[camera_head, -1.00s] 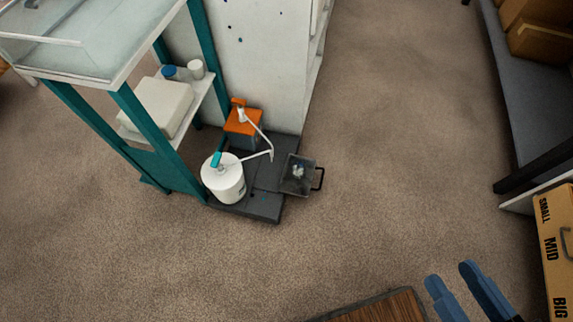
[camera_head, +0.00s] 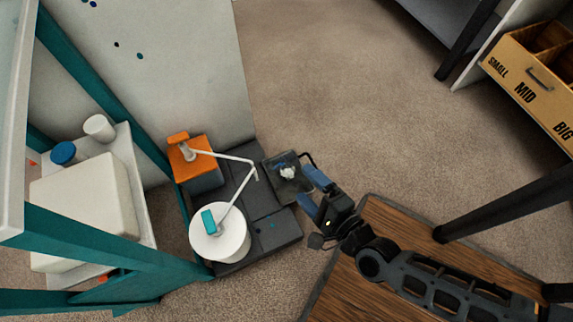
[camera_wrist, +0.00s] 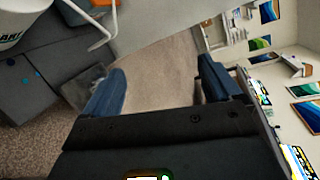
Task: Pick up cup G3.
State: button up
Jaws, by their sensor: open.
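No cup with a readable G3 label shows. A plain white cup-like container (camera_head: 99,127) stands on the shelf at the left in the head view, next to a blue-lidded one (camera_head: 64,153). A dark see-through bin with a handle (camera_head: 290,188) sits on the floor beside the dark platform and holds crumpled white items. My gripper (camera_head: 312,192) is open, with its blue fingers at the bin's right side in the head view. In the wrist view my gripper (camera_wrist: 158,85) has nothing between its fingers, and the bin (camera_wrist: 88,85) is left of them.
Teal posts (camera_head: 100,245) frame the shelf. Open carpet (camera_head: 340,90) lies beyond the bin. A marked sorting box (camera_head: 540,80) is at upper right.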

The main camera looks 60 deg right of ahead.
jog(key=w+d+f+m+g+h+b, duration=0.1)
jog(key=w+d+f+m+b, duration=0.2)
jog(key=f+m, duration=0.45)
jog(key=w+d+f+m+g+h+b, duration=0.1)
jog(key=w+d+f+m+b, duration=0.2)
jog(key=f, duration=0.8)
jog(key=m+g+h+b, duration=0.2)
jog(key=m+b, duration=0.4)
jog(key=m, duration=0.2)
send_near(286, 165)
jog(key=shift+a+r, duration=0.25)
jog(key=shift+r, duration=0.35)
jog(key=shift+w+d+f+m, duration=0.1)
jog(key=shift+d+f+m, duration=0.1)
jog(key=shift+f+m, duration=0.15)
jog(key=shift+b+x, duration=0.35)
jog(key=shift+x, duration=0.85)
jog(key=b+x, duration=0.1)
jog(key=x, duration=0.1)
jog(key=f+b+x, duration=0.1)
jog(key=x, duration=0.1)
jog(key=shift+w+d, duration=0.1)
jog(key=shift+d, duration=0.1)
jog(key=shift+w+d, duration=0.15)
jog(key=c, duration=1.1)
jog(key=shift+r, duration=0.1)
